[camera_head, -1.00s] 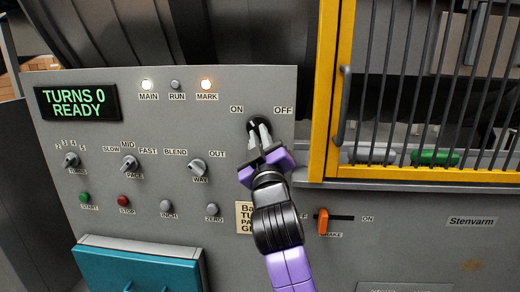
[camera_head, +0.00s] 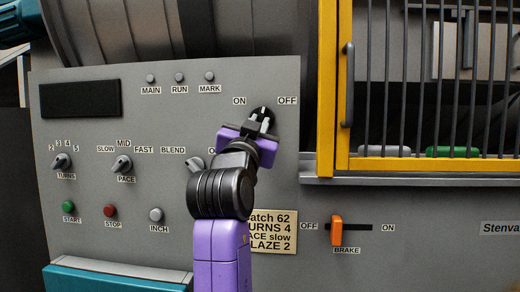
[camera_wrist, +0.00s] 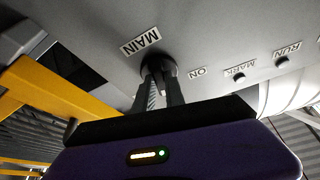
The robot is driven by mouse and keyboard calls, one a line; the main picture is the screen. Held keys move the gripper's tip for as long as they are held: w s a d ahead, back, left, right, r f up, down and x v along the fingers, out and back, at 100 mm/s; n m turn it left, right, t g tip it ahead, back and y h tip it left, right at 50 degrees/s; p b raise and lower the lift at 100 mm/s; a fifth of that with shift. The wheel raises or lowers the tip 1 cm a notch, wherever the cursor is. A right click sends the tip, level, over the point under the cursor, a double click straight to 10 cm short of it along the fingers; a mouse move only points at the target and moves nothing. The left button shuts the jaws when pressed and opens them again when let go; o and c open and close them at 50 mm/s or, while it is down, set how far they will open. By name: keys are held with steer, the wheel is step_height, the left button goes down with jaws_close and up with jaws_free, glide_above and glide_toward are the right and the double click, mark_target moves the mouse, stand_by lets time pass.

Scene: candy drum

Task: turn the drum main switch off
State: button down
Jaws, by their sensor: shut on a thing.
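The main switch (camera_head: 270,112) is a dark round knob between the ON and OFF labels on the grey control panel. My gripper (camera_head: 261,117) reaches it from below, and its two fingers are shut on the switch. In the wrist view the fingers (camera_wrist: 160,82) meet the dark switch base (camera_wrist: 169,62) beside the MAIN label. The fingers hide most of the switch handle, so its exact angle is hard to see. The display (camera_head: 80,98) is blank, and the MAIN lamp (camera_head: 150,78) is dark.
The RUN and MARK lamps are dark. A yellow barred guard (camera_head: 327,90) with a dark handle (camera_head: 348,85) stands close to the right of the switch. Below are an orange brake lever (camera_head: 336,230) near OFF and a batch card (camera_head: 275,232). Selector knobs lie to the left.

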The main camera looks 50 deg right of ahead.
steer(key=shift+w+a+m+g+h+b, duration=0.15)
steer(key=shift+m+g+b, duration=0.9)
steer(key=shift+m, duration=0.9)
steer(key=shift+w+m+g+h+b, duration=0.15)
steer(key=shift+m+g+b, duration=0.85)
steer(key=shift+m, duration=0.95)
steer(key=shift+s+r+m, duration=0.1)
steer(key=shift+s+m, duration=0.05)
steer(key=shift+m, duration=0.15)
steer(key=c, duration=1.4)
jaws_free()
steer(key=v, duration=0.7)
steer(key=shift+a, duration=0.35)
steer(key=shift+s, duration=0.1)
